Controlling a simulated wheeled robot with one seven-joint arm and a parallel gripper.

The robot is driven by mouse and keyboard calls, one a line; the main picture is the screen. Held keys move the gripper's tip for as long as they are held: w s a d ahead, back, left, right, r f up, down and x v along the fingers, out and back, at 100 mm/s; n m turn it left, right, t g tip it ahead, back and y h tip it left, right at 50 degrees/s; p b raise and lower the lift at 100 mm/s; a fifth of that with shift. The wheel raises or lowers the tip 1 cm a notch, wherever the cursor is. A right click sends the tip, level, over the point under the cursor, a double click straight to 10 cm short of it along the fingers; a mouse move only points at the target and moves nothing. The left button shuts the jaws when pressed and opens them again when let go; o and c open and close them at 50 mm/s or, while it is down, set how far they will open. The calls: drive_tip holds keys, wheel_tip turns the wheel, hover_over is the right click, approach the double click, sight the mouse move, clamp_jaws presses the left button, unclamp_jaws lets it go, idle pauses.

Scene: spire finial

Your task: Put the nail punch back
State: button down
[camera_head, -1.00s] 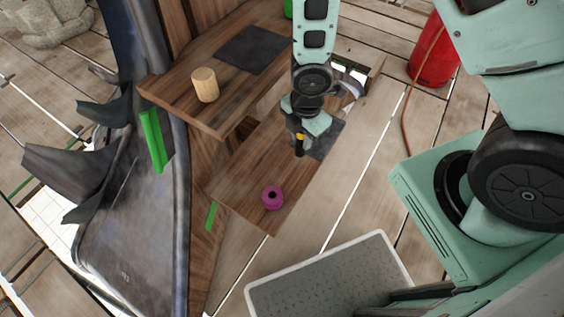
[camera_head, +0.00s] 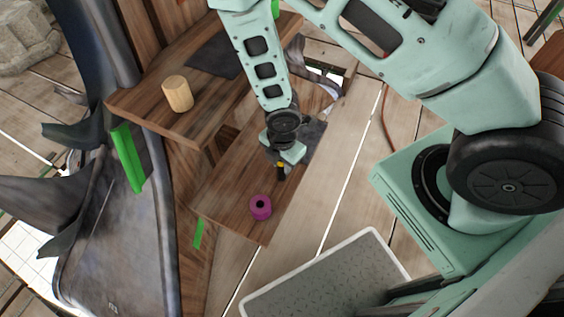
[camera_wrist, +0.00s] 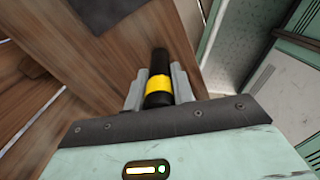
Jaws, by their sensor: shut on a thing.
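My gripper (camera_head: 281,163) is over the lower wooden shelf. It is shut on the nail punch (camera_head: 281,171), a dark rod with a yellow band. In the wrist view the nail punch (camera_wrist: 158,82) sits between the two grey fingers, its dark end pointing away from the gripper. A purple ring-shaped piece (camera_head: 260,207) with a dark hole in its top stands on the lower shelf, in front of the punch and a little to its left. The punch is apart from it. The far tip of the punch is hard to make out.
The upper wooden shelf (camera_head: 150,112) carries a light wooden cylinder (camera_head: 177,94) and a dark mat (camera_head: 212,58). Another dark mat (camera_head: 314,140) lies on the lower shelf behind my gripper. A grey bin with a white rim (camera_head: 372,232) stands at the lower right.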

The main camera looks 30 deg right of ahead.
drive_tip(key=c, duration=1.2)
unclamp_jaws()
wheel_tip(320, 180, up, 12)
drive_tip(key=p, duration=0.3)
drive_tip(key=shift+r, duration=0.1)
